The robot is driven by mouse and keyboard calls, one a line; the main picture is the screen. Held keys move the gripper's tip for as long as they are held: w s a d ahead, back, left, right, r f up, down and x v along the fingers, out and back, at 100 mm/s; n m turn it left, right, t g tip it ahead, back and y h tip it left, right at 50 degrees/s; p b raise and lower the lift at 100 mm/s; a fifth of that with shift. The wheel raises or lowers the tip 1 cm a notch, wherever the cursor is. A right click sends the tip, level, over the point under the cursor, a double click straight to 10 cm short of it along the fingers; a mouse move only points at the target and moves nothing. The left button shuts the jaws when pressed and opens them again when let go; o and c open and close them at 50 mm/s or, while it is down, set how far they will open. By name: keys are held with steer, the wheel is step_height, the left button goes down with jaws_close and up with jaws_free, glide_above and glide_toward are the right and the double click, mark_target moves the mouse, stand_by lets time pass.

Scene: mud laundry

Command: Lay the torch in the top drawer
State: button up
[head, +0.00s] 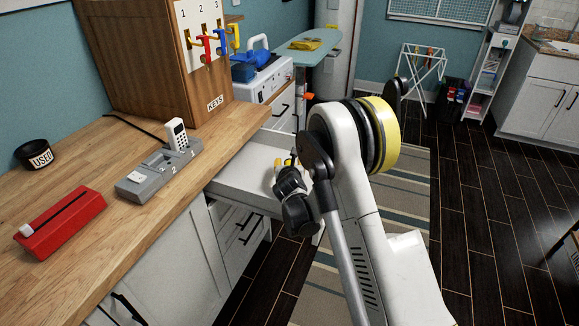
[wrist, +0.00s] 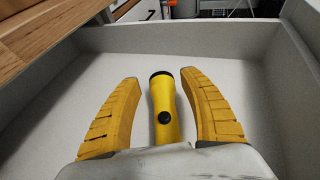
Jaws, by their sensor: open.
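The yellow torch (wrist: 163,112) has a black end and a black button. In the wrist view it lies lengthwise inside the open top drawer (wrist: 262,115), apparently on its pale floor. My gripper (wrist: 159,77) is open, with one yellow finger on each side of the torch and a visible gap on both sides. The torch's near end is hidden behind the gripper body. In the head view the pulled-out drawer (head: 238,178) is below the worktop, and my gripper (head: 288,163) reaches down into it. The torch cannot be clearly told from the fingers there.
The wooden worktop (head: 130,165) borders the drawer on the left. The rest of the visible drawer floor is clear.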

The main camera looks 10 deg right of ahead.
steer(key=p+v, duration=0.2)
steer(key=v, duration=0.9)
steer(key=shift+s+a+p, duration=0.1)
steer(key=shift+s+p, duration=0.2)
steer(key=s+d+r+m+g, duration=0.3)
steer(key=s+r+m, duration=0.95)
steer(key=m, duration=0.35)
steer(key=s+a+r+m+g+y, duration=0.1)
steer(key=s+m, duration=0.7)
steer(key=s, duration=0.2)
steer(key=s+r+m+g+y, duration=0.2)
steer(key=s+m, duration=0.7)
steer(key=s, duration=0.2)
steer(key=shift+s+a, duration=0.35)
steer(key=shift+a, duration=0.05)
